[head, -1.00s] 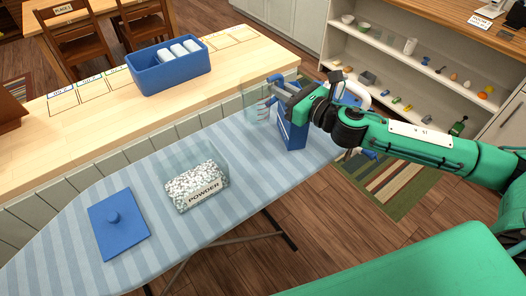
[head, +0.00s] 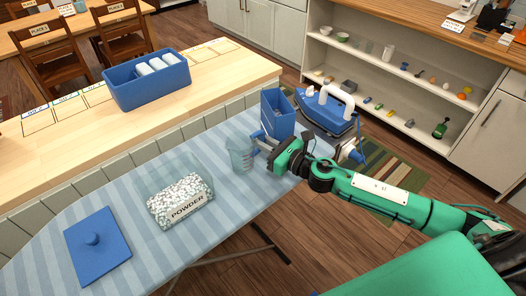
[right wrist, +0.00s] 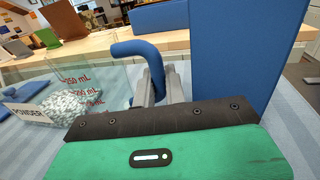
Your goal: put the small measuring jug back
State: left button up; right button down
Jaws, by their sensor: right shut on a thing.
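The small measuring jug (head: 240,155) is clear, with a blue handle. It appears upright over the striped ironing board, between the powder tub and the tall blue holder; whether its base touches the cloth I cannot tell. My right gripper (head: 262,145) is shut on its handle. The right wrist view shows the blue handle (right wrist: 153,62) between the fingers and red mL marks on the jug wall (right wrist: 80,84). The clear powder tub (head: 180,197) holds white granules and stands open. Its blue knobbed lid (head: 97,250) lies on the board at left. My left gripper is out of view.
The tall blue holder (head: 279,117) stands close behind my right gripper, with a blue iron (head: 328,110) to its right. A blue bin (head: 150,82) with white rolls sits on the wooden counter (head: 225,75). Striped cloth (head: 140,255) is bare in front of the tub.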

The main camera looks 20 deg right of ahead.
notch_tip(320, 180, down, 3)
jog(key=shift+r+b, duration=0.1)
jog(key=shift+b, duration=0.3)
jog(key=shift+f, duration=0.35)
jog(key=c, duration=1.7)
grip_release()
jog(key=shift+c, duration=0.2)
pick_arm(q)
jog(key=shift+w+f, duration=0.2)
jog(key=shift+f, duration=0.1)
